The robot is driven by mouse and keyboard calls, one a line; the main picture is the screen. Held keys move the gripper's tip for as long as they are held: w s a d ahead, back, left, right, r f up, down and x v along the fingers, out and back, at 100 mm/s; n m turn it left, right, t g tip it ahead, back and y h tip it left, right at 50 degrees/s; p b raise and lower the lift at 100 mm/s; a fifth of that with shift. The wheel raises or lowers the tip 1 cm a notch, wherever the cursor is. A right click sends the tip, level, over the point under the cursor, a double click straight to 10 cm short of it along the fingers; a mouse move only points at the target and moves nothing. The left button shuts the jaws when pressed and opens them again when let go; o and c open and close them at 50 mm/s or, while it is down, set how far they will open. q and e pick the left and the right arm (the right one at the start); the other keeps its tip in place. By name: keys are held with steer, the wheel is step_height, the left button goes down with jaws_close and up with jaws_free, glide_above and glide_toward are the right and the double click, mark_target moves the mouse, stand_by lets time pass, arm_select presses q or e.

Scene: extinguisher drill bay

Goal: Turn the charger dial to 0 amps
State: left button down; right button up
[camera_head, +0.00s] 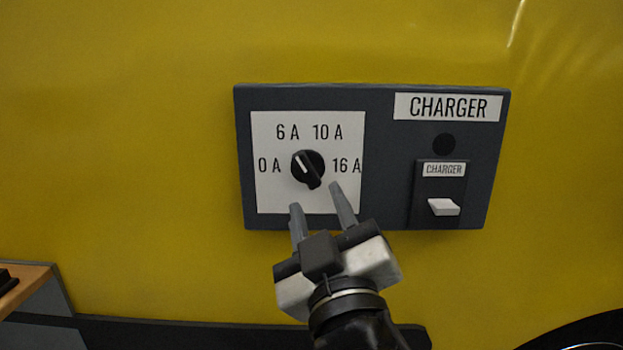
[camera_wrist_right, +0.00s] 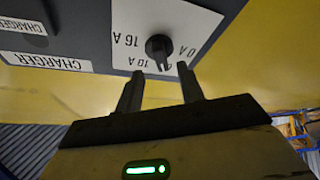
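The charger dial (camera_head: 308,169) is a round black knob with a white pointer line, on a white plate (camera_head: 343,199) marked 0 A, 6 A, 10 A and 16 A. Its pointer leans up and left, towards 6 A. The dial (camera_wrist_right: 159,47) also shows upside down in the right wrist view. My right gripper (camera_head: 315,196) is open and empty, with its fingertips just below the dial in the head view. In the right wrist view, the gripper (camera_wrist_right: 160,70) has its two fingers apart on either side of the dial's line. I cannot tell any contact. My left gripper is out of view.
The dark charger panel (camera_head: 388,150) is on a yellow wall (camera_head: 130,130). To the dial's right are a CHARGER label (camera_head: 447,107), a dark round spot (camera_head: 444,144) and a white switch (camera_head: 443,207). A wooden-edged surface (camera_head: 32,284) stands at lower left.

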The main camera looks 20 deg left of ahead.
mark_target(310, 178)
steer(key=x, duration=0.5)
jaws_close()
